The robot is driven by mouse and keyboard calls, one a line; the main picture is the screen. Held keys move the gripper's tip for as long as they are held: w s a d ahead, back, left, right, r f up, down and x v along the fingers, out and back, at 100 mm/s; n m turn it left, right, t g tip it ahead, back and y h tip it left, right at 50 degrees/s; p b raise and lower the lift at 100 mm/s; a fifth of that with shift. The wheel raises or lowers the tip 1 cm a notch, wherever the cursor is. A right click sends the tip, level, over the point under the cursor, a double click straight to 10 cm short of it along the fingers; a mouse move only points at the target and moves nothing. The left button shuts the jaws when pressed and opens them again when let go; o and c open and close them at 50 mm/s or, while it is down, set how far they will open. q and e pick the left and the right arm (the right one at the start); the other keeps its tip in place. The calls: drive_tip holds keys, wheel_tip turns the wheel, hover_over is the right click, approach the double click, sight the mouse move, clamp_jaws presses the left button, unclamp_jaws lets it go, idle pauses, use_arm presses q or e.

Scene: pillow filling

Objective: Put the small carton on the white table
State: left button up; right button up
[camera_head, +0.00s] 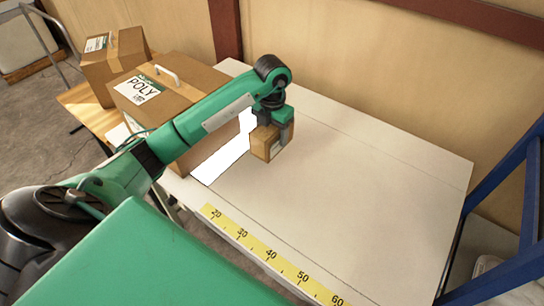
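The small carton (264,143) is a brown box at the end of my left arm, over the left part of the white table (350,190). My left gripper (274,124) points down and grips the carton from above, with its dark fingers at the carton's upper sides. I cannot tell for sure whether the carton's underside touches the table or hangs just above it. My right gripper is not in the picture.
A large carton (200,78) with a POLY label and white handle stands left of the white table. Another carton (115,65) sits behind it on a wooden surface. A yellow ruler strip (270,255) runs along the front edge. A blue frame (515,200) stands at right. The table's middle and right are clear.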

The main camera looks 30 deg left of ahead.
use_arm(q)
wheel_tip(320, 180, down, 6)
drive_tip(key=shift+f+p, duration=0.2)
drive_tip(key=shift+p, duration=0.4)
wheel_tip(320, 180, down, 4)
drive_tip(key=shift+f+p, duration=0.25)
drive_tip(key=shift+p, duration=0.3)
drive_tip(key=shift+f, duration=0.1)
drive_tip(key=shift+f, duration=0.15)
drive_tip(key=o, duration=1.1)
